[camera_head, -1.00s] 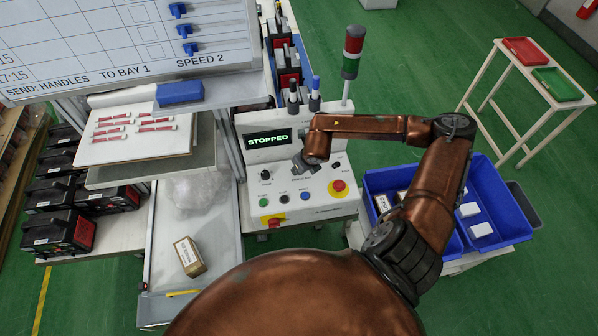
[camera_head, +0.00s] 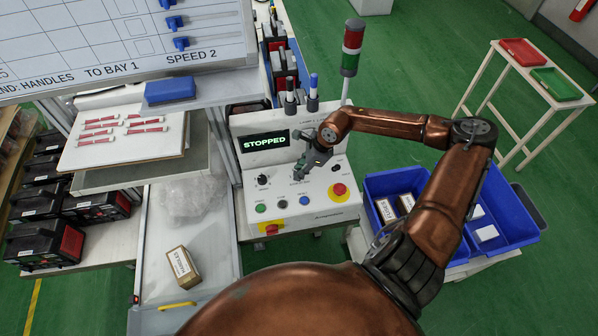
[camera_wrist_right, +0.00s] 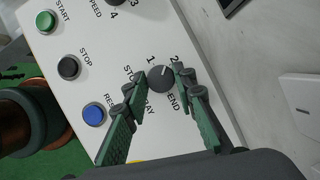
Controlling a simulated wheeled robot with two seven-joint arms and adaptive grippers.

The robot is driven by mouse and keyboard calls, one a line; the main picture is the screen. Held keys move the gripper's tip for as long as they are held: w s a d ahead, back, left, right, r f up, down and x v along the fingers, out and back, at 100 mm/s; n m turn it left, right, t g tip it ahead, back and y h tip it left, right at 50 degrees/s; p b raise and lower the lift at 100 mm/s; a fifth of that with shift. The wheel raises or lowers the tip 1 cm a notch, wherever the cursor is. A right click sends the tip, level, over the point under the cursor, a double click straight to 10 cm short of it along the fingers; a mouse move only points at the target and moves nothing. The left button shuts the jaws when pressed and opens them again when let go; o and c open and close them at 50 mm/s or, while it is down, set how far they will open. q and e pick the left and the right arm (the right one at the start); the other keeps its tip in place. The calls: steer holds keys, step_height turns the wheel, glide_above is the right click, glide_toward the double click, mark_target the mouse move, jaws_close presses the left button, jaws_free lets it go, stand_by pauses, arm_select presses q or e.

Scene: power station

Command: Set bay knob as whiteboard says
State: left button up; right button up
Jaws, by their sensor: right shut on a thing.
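The whiteboard (camera_head: 110,45) at the upper left reads "HANDLES TO BAY 1 SPEED 2" in its bottom line. The control panel (camera_head: 330,205) stands in the middle, its display (camera_head: 265,142) reading "STOPPED". My right gripper (camera_head: 301,173) reaches down to the panel and hides the bay knob in the head view. In the right wrist view, the dark round bay knob (camera_wrist_right: 160,79) lies between the green fingers of my right gripper (camera_wrist_right: 161,74), which is shut on it. Marks "1" and "2" show above the knob; its pale pointer line faces roughly between them. My left gripper is not in view.
A speed knob (camera_head: 263,180) is left of my gripper. Start (camera_wrist_right: 46,21), stop (camera_wrist_right: 68,67) and reset (camera_wrist_right: 93,113) buttons are near. A red emergency button (camera_head: 340,189) sits right.

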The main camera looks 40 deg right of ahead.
steer(key=shift+d+n+y, duration=0.15)
steer(key=shift+n+y, duration=0.15)
steer(key=shift+n, duration=0.5)
steer(key=shift+g+b, duration=0.3)
steer(key=o, duration=1.1)
steer(key=shift+o, duration=0.2)
steer(key=v, duration=1.2)
steer(key=shift+w, duration=0.1)
